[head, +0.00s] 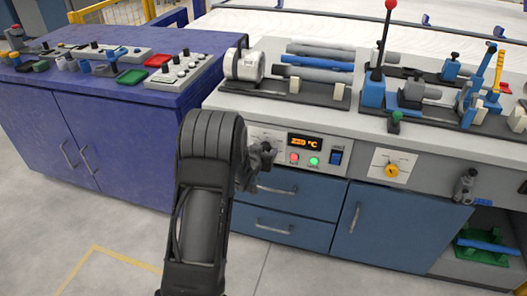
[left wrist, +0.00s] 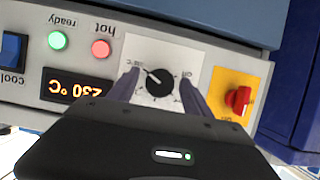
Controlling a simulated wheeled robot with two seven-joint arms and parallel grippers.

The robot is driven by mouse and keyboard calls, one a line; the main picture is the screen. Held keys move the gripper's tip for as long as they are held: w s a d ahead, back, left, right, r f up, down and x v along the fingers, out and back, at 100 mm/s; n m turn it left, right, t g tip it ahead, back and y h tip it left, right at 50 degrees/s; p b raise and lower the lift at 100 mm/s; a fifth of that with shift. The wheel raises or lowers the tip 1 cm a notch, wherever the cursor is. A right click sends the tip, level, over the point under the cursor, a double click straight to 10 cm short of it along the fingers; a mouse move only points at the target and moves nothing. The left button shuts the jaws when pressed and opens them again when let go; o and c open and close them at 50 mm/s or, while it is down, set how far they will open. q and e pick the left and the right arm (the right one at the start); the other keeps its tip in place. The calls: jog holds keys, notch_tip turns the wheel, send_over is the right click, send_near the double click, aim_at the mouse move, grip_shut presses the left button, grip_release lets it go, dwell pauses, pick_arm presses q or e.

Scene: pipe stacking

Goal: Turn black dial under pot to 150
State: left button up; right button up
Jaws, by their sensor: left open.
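The black dial (left wrist: 160,82) sits on a white scale plate (left wrist: 150,48) in the left wrist view, which shows the panel upside down. My left gripper (left wrist: 159,77) is open, with one finger on each side of the dial; I cannot tell whether they touch it. In the head view my left gripper (head: 262,157) is at the panel front and hides the dial. The orange display (head: 303,142) seems to read 230 °C. The small scale numbers are too blurred to read. My right gripper is not in view.
A red knob (left wrist: 238,98) on a yellow plate sits beside the dial. Green (left wrist: 57,41) and red (left wrist: 101,48) lamps and a blue switch (left wrist: 13,48) share the panel. A white round machine (head: 244,66) stands above. A blue cabinet (head: 110,140) stands left.

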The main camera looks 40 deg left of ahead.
pick_arm(q)
grip_shut()
dwell(0.6)
